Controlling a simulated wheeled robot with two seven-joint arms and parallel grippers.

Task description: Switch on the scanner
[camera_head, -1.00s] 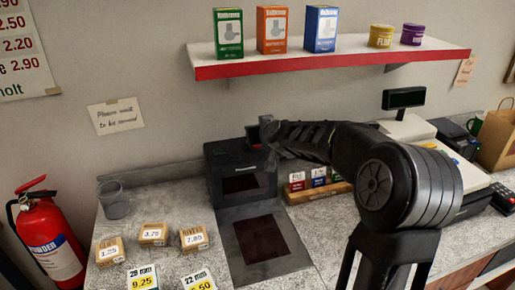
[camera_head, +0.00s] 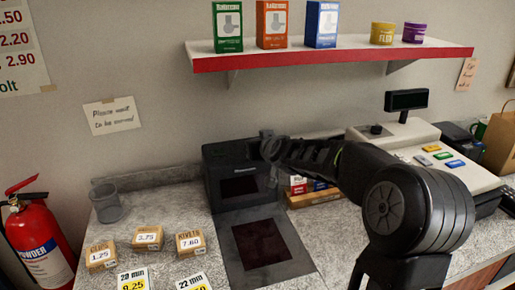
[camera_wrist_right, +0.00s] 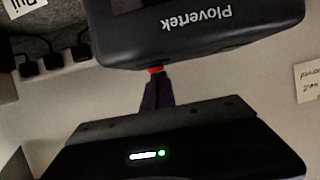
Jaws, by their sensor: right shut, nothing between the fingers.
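The scanner (camera_head: 213,178) is a black box standing on the counter, with a dark upright window and a flat plate with a dark red window in front. In the right wrist view the scanner (camera_wrist_right: 205,45) appears upside down, with a small red part (camera_wrist_right: 157,69) at its top edge. My right gripper (camera_head: 268,140) is at the scanner's upper right corner in the head view. In the wrist view its dark closed fingers (camera_wrist_right: 156,82) reach to the red part; I cannot tell whether they touch. No light shows on the visible part of the scanner. My left gripper is out of view.
A cash register (camera_head: 405,140) stands to the right. A wooden tray (camera_head: 312,198) of small boxes sits right of the scanner, partly behind my arm. A grey cup (camera_head: 107,205) and several priced boxes (camera_head: 148,238) are left. A shelf (camera_head: 340,55) runs above.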

